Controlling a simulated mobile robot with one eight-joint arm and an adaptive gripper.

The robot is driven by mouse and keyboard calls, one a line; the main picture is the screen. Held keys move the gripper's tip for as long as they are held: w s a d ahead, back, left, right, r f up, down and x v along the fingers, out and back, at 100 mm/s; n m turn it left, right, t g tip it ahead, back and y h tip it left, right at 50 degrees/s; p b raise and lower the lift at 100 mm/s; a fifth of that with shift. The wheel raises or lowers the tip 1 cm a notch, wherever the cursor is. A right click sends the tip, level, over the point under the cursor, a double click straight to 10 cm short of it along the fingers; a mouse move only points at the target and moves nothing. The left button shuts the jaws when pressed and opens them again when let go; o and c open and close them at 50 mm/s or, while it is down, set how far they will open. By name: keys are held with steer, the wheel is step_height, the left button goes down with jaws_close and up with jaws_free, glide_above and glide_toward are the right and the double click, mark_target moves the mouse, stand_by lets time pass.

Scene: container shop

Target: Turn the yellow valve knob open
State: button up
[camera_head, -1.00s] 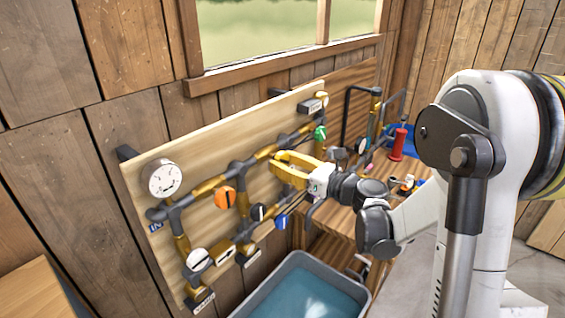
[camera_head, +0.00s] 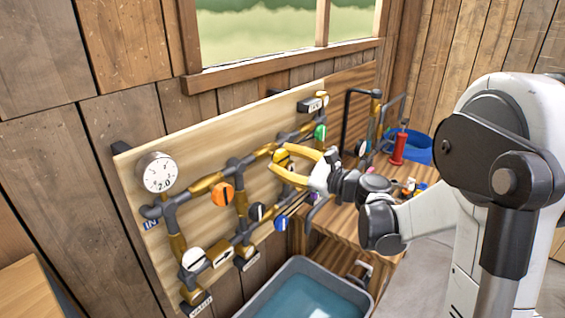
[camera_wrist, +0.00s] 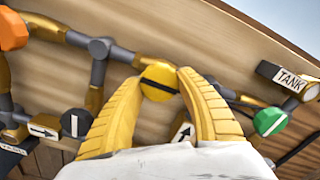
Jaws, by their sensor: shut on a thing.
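The yellow valve knob (camera_wrist: 159,83) is round with a dark slot, on the pipework of the wooden panel. In the wrist view the slot runs nearly along the pipe behind it, tilted down to the right. My gripper (camera_wrist: 159,75) has its two yellow fingers on either side of the knob, shut on it with the tips at its edges. In the head view the knob (camera_head: 281,156) shows between the fingertips of my gripper (camera_head: 279,157).
An orange knob (camera_head: 222,194), a green knob (camera_head: 320,132) and a blue knob (camera_head: 281,223) sit nearby on the pipes. A round gauge (camera_head: 157,172) is at the panel's left. A grey water tub (camera_head: 345,277) stands below. A red object (camera_head: 398,149) is on the bench.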

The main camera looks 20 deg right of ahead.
steer(key=shift+n, duration=0.3)
steer(key=o, duration=1.2)
steer(key=v, duration=1.2)
